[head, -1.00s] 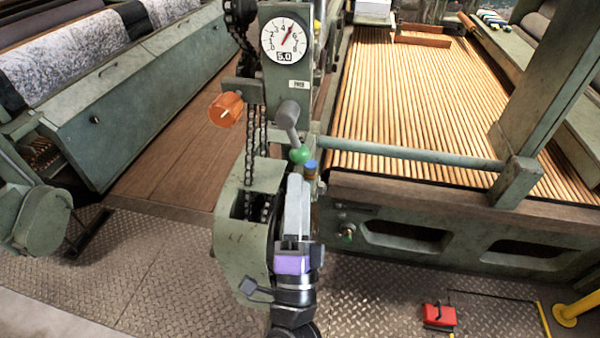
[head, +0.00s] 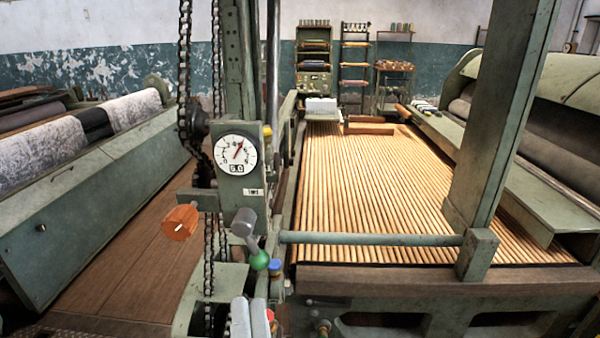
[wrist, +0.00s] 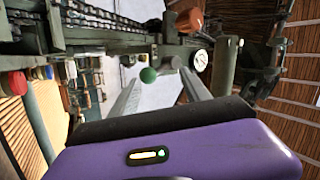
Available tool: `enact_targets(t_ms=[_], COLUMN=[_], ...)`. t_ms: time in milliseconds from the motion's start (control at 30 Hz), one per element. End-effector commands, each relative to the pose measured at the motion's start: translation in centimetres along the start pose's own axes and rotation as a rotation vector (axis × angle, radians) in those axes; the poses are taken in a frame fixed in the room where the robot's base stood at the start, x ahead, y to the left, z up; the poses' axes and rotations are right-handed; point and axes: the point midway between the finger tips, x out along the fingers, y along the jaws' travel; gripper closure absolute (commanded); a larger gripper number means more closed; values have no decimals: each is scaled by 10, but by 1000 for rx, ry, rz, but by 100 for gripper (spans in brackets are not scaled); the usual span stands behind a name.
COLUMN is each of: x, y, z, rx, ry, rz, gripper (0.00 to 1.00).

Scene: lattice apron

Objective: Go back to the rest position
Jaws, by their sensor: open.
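My gripper (head: 250,304) is at the bottom edge of the head view, just below a lever's green knob (head: 260,261). Its two grey fingers are parted and nothing shows between them except background and the knob. In the wrist view the fingers of my gripper (wrist: 160,80) reach forward from the purple hand, and the green knob (wrist: 148,75) shows beyond or between them; I cannot tell whether they touch it. Most of my arm is below the head view.
A dial (head: 236,155) and an orange knob (head: 180,222) are on the green machine post by the lever. Chains (head: 185,70) hang beside it. A horizontal bar (head: 370,239) crosses before the slatted bed (head: 375,190). A wooden walkway (head: 120,265) lies left.

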Motion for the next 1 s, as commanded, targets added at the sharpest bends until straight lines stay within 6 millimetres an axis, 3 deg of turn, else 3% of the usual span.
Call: enact_targets(t_ms=[100, 267, 633, 1000], x=[-22, -58, -162, -256], y=[-10, -12, -20, -63], z=[-15, -44, -135, -218], rx=[-148, -342, -800, -1114], ry=[-52, -111, -285, -497], rz=[-5, 30, 223, 488], gripper=[45, 45, 45, 45])
